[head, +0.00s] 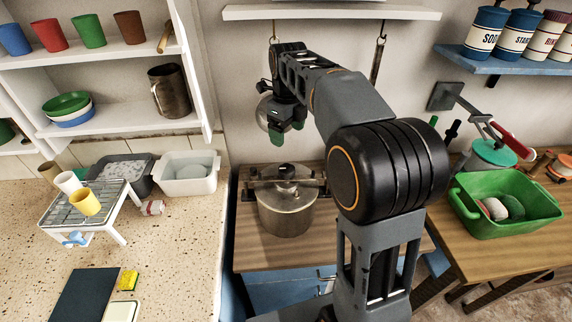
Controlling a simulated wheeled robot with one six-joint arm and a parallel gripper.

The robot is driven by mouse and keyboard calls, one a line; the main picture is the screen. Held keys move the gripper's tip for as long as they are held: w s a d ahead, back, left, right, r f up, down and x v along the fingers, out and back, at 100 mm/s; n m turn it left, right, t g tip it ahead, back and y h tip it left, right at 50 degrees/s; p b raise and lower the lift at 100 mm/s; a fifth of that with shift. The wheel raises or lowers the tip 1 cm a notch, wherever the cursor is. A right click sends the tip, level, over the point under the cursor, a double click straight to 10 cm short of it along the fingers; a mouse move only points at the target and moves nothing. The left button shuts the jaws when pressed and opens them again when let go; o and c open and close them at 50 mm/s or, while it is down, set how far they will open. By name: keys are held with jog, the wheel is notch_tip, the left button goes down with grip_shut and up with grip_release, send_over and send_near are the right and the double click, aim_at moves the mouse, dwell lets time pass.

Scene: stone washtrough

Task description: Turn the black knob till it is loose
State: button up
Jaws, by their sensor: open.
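A metal pot (287,215) stands on the wooden counter, with a lid and a bar across its top. A small dark knob (287,171) appears to sit at the middle of the bar; its detail is too small to make out. My gripper (288,133) has green fingertips and hangs above the pot, a little apart from the knob. Its jaws are open and nothing shows between them. The far side of the pot is hidden.
A green basin (507,207) stands on the right-hand table. A wire rack (90,207) with cups and two tubs, one grey (113,175) and one white (187,174), stand at the left. A shelf (331,12) runs overhead. The wood in front of the pot is clear.

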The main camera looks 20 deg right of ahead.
aim_at(287, 168)
jog(key=shift+m, duration=0.4)
jog(key=f, duration=1.3)
jog(key=shift+w+f+p, duration=0.25)
jog(key=shift+f+p, duration=0.1)
jog(key=c, duration=0.9)
